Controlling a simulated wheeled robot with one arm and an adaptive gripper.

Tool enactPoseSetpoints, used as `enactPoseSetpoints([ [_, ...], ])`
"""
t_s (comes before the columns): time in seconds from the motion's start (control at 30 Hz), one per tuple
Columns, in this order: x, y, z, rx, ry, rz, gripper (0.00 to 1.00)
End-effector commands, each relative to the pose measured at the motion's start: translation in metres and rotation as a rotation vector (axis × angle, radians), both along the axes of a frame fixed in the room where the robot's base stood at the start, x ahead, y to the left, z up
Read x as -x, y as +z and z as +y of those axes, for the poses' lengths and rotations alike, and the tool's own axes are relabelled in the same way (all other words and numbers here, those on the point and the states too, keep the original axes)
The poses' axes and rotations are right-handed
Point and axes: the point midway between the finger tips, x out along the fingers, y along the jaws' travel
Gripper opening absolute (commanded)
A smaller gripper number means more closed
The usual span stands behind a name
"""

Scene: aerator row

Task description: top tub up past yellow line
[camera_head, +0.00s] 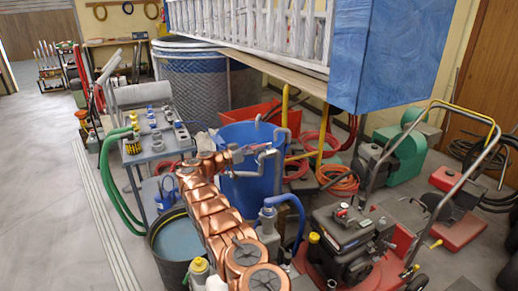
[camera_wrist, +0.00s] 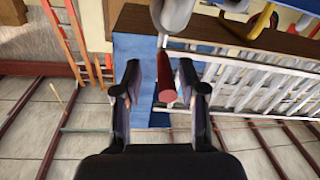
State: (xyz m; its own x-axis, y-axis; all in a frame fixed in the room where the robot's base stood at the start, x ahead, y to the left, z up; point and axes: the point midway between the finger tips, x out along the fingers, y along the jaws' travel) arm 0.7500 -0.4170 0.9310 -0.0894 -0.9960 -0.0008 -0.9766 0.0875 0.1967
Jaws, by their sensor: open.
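A dark round tub (camera_head: 155,250) at the lower left holds pale bluish water (camera_head: 180,240). A red handle shows in the wrist view (camera_wrist: 164,80), below a grey rounded fitting (camera_wrist: 174,14). My gripper (camera_wrist: 156,78) is open, its two dark fingers on either side of the red handle in the picture. I cannot tell whether they touch it. The fingers are not clear in the head view.
A grey bench with small fittings (camera_head: 158,140) and green hoses (camera_head: 112,180) stand left. An engine-driven machine (camera_head: 345,235) and a blue bent pipe (camera_head: 290,205) are right. A blue-wrapped load (camera_head: 378,55) overhangs behind. The floor at far left (camera_head: 45,200) is clear.

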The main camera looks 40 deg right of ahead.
Motion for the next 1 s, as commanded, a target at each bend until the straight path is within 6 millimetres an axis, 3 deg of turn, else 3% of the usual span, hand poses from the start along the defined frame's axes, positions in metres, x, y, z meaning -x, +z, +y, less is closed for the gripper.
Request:
enactPoseSetpoints([
  [0.2,-0.006,0.001,0.047,0.0,0.009,0.001,0.41],
  [0.43,-0.009,0.0,0.079,-0.001,0.006,0.0,0.41],
  [0.63,-0.01,-0.001,0.091,-0.001,0.006,0.0,0.41],
  [1.0,-0.009,-0.001,0.092,-0.001,0.005,0.0,0.41],
])
